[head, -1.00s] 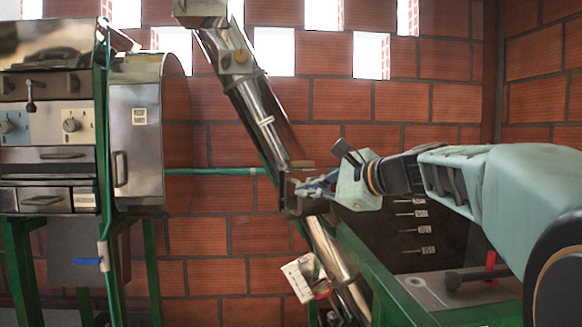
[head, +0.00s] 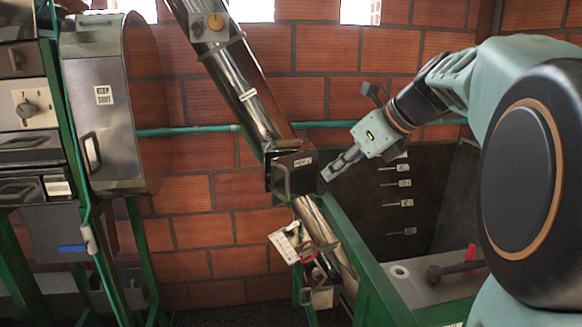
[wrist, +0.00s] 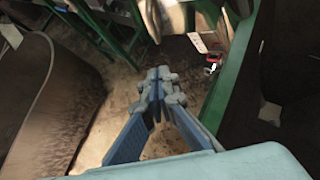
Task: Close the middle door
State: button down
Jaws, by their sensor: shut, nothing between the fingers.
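A slanted shiny metal tube (head: 240,90) rises against the brick wall in the head view. Partway down it is a small dark box-like door (head: 292,176) with a handle on its left part and a small label on top; I take this as the middle door. How far it stands open is hard to tell. My gripper (head: 326,177) is just right of this door, fingertips close to its right edge; contact is not clear. In the wrist view my gripper (wrist: 158,80) is shut and empty, its blue-grey fingers together.
A green-framed dark tank (head: 425,200) with labelled level marks stands at right, with a red-handled lever (head: 470,262) in front. A metal machine with a handled cover (head: 105,110) stands at left. A tag and small box (head: 290,243) hang below the door.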

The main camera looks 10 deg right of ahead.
jog(key=w+a+f, duration=0.6)
jog(key=w, duration=0.2)
jog(key=shift+p, duration=0.35)
jog(key=shift+w, duration=0.1)
